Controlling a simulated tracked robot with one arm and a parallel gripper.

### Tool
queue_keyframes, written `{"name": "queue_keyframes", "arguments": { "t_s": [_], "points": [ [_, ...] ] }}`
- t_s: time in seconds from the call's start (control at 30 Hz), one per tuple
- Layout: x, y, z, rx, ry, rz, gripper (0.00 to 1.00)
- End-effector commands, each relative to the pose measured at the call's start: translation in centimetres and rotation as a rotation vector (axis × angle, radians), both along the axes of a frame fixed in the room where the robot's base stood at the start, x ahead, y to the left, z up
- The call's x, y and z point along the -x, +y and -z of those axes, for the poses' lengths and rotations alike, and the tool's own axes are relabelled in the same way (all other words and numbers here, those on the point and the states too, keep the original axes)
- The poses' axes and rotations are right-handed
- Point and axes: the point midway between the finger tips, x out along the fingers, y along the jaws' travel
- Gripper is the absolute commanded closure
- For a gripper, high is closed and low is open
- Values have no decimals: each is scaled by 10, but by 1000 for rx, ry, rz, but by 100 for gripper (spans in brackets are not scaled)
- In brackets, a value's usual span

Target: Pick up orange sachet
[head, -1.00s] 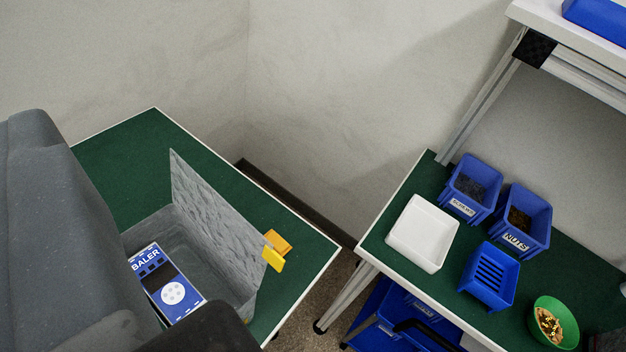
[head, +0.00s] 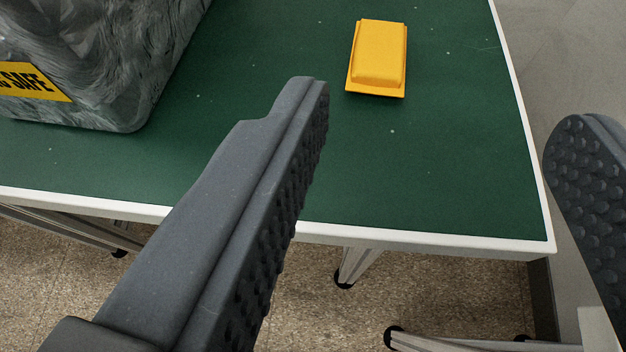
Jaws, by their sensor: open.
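The orange sachet (head: 379,55) lies flat on the green table top, near the table's right-hand edge. It is yellow-orange with a raised middle and a flat rim, and all of it shows. My gripper (head: 445,120) is open. Its left finger reaches up over the near edge of the table, and its right finger shows at the right picture edge, beyond the table's side. The sachet lies ahead of the gap between the fingers, apart from both. Nothing is between the fingertips.
A grey, stone-patterned bin (head: 100,60) with a yellow label stands on the table (head: 440,185) at the upper left. The table has a white edge and metal legs. The green top around the sachet is clear. Speckled floor shows below.

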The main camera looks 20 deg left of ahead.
Motion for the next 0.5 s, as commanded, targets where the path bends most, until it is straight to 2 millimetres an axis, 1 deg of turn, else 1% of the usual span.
{"name": "queue_keyframes", "arguments": {
  "t_s": [0.03,0.07,0.17,0.27,0.5],
  "points": [
    [6,1,9,-24,0,-10,44],
    [8,2,12,-34,0,-15,44],
    [8,5,20,-52,1,-27,44],
    [-3,6,26,-55,0,-31,44],
    [-41,6,41,-50,0,-28,44]
  ]
}}
